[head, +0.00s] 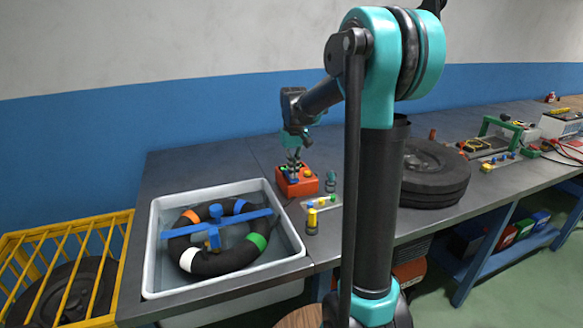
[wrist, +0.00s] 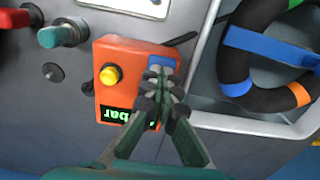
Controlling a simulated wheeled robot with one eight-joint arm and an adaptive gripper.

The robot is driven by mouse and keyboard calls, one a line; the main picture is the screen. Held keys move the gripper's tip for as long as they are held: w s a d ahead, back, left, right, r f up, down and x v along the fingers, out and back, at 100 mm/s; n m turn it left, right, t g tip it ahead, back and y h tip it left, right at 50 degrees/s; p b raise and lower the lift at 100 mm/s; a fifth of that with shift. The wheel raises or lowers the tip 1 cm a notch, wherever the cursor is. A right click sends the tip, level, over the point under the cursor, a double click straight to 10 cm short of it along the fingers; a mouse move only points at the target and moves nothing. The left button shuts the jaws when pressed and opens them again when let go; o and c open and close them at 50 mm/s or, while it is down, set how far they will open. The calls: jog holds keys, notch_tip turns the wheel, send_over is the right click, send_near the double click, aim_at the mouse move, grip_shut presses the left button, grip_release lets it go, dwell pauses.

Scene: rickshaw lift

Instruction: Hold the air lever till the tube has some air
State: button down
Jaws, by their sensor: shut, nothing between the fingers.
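An orange-red control box (head: 297,186) sits on the grey bench to the right of the white basin. In the wrist view the box (wrist: 104,55) has a lit yellow button (wrist: 111,75), a green display (wrist: 114,115) ending in "bar", and a blue part (wrist: 163,62) that may be the air lever. My gripper (wrist: 160,78) is shut with nothing held, its fingertips over the blue part and hiding much of it; contact is unclear. In the head view my gripper (head: 294,163) points down at the box. The black tube (head: 184,247) with coloured bands lies in the basin.
The white basin (head: 152,250) holds the tube under a blue bar frame (head: 215,225). A teal-capped fitting (wrist: 62,35) stands beside the box. Stacked tyres (head: 435,170) sit right of my arm. A yellow cage (head: 112,250) stands at the left.

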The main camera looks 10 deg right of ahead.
dwell(0.8)
jog(key=shift+r, duration=3.5)
